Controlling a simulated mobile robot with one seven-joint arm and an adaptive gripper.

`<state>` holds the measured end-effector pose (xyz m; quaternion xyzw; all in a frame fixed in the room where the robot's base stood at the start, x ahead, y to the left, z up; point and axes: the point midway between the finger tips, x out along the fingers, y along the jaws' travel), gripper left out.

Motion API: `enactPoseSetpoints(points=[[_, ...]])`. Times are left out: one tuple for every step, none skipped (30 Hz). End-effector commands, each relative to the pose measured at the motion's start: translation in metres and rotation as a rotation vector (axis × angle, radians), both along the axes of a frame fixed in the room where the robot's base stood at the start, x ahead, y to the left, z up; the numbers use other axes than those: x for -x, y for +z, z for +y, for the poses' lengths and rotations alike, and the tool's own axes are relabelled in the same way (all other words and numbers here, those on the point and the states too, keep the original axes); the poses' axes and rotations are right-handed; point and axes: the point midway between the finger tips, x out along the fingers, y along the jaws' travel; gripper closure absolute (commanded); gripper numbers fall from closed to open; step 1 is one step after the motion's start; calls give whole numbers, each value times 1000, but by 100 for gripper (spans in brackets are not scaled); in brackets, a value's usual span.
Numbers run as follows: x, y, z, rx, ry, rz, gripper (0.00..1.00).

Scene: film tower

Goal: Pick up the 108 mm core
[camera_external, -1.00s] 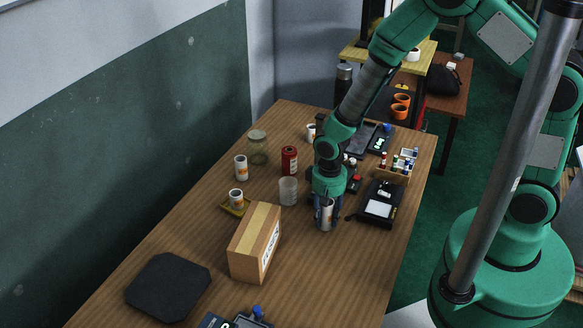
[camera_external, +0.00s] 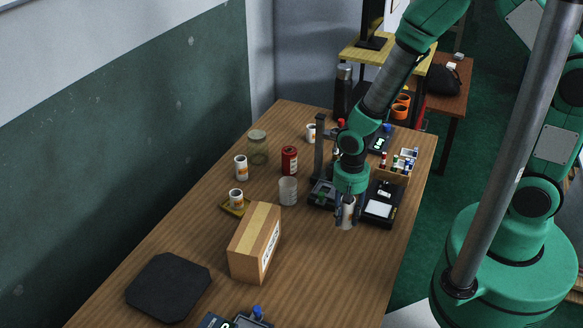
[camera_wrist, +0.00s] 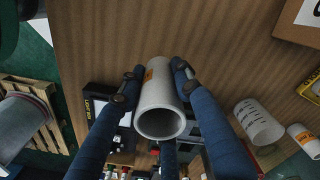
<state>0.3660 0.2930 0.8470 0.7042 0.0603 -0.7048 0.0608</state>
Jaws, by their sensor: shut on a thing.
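The core in my grasp is a white hollow tube with an orange label; it shows in the wrist view (camera_wrist: 162,105) and below my wrist in the external view (camera_external: 347,214). My gripper (camera_wrist: 157,82) is shut on it, with blue fingers on both sides and a third finger beyond its open end. In the external view my gripper (camera_external: 348,203) holds it near the right edge of the table, and it appears to be above the surface. Similar white cores stand at the left (camera_external: 241,168), on a yellow tray (camera_external: 236,197) and at the back (camera_external: 311,133).
A frosted cup (camera_external: 288,191), red can (camera_external: 289,160), glass jar (camera_external: 257,148) and cardboard box (camera_external: 255,243) stand leftward. The front right of the table is clear.

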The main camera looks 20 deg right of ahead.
Motion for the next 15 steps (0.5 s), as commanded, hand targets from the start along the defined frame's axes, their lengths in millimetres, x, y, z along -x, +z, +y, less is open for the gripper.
enactPoseSetpoints(points=[[10,3,-8,0,0,1,94],[14,4,-11,0,0,-1,94],[21,5,-17,0,0,-1,94],[26,5,-21,0,1,0,94],[31,6,-25,0,1,0,94],[37,6,-29,0,1,-1,94],[41,7,-33,0,1,-1,94],[45,7,-36,0,1,0,94],[50,7,-40,0,1,0,94],[54,8,-43,0,1,-1,94],[57,8,-45,0,1,-1,94],[61,8,-48,-1,1,-1,94],[63,9,-50,-1,1,-1,94],[65,9,-52,-1,1,-1,94],[68,9,-54,-1,1,-1,94]])
